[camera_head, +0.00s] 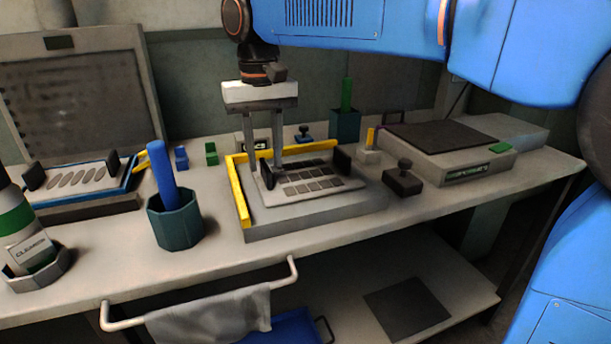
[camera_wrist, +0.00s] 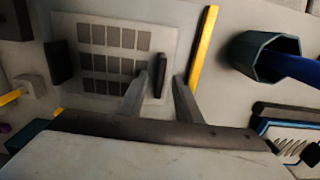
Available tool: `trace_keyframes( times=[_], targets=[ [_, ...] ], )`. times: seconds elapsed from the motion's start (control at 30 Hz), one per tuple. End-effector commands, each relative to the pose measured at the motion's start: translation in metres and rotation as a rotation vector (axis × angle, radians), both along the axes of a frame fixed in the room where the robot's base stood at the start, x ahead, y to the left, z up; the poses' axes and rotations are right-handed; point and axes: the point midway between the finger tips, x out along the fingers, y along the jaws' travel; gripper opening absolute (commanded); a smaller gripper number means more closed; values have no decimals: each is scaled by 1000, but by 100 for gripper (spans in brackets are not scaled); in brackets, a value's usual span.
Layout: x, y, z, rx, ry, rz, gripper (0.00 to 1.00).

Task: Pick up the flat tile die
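The flat tile die (camera_head: 312,192) is a light plate with rows of dark rectangular tiles and a black grip block at each end. It lies on a grey stand (camera_head: 310,218) with yellow edge rails, and also fills the upper left of the wrist view (camera_wrist: 70,83). My gripper (camera_head: 267,166) points down over the die's left end. In the wrist view its two fingers (camera_wrist: 161,80) are apart, one on each side of the near black grip block (camera_wrist: 161,62), with gaps showing. Whether the fingertips reach the block's height is hard to tell.
A second die (camera_head: 80,181) with oval cavities sits on a blue-edged stand at the left. A teal cup (camera_head: 175,228) with a blue rod stands left of the tile die's stand. A black-knobbed block (camera_head: 402,183) and a scale-like device (camera_head: 455,165) are on the right.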

Motion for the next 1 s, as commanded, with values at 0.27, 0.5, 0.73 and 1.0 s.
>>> trace_keyframes(
  times=[0.27, 0.5, 0.73, 1.0],
  targets=[
    [0, 0, -25, 0, 1, 0, 31],
    [0, 0, -26, 0, 0, 0, 26],
    [0, 0, -25, 0, 0, 0, 0],
    [0, 0, -25, 0, 0, 0, 0]
  ],
)
